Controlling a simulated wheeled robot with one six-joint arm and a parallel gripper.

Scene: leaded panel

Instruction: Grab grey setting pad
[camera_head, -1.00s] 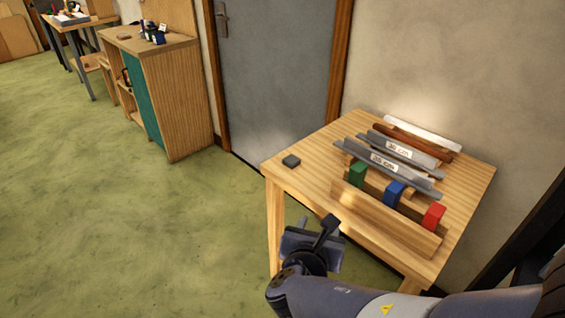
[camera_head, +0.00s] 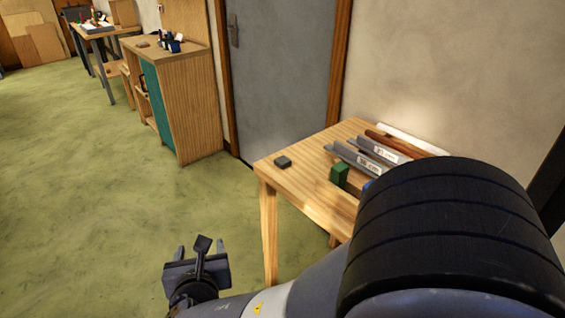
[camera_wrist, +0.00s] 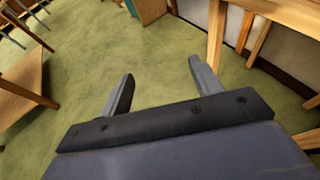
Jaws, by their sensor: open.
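The grey setting pad (camera_head: 283,162) is a small dark grey block. It lies flat on the near left corner of the wooden table (camera_head: 307,149) in the head view. My gripper (camera_head: 198,246) is open and empty, out over the floor to the left of the table and lower in the picture than the pad. In the wrist view my gripper (camera_wrist: 158,78) shows two spread fingers with only green floor between them. The pad does not show clearly in the wrist view.
Grey bars with labels (camera_head: 372,158) and a green block (camera_head: 339,175) stand farther right on the table. My arm hides the table's right part. A cabinet (camera_head: 190,95) stands at the back left. Green floor (camera_head: 90,200) is clear on the left.

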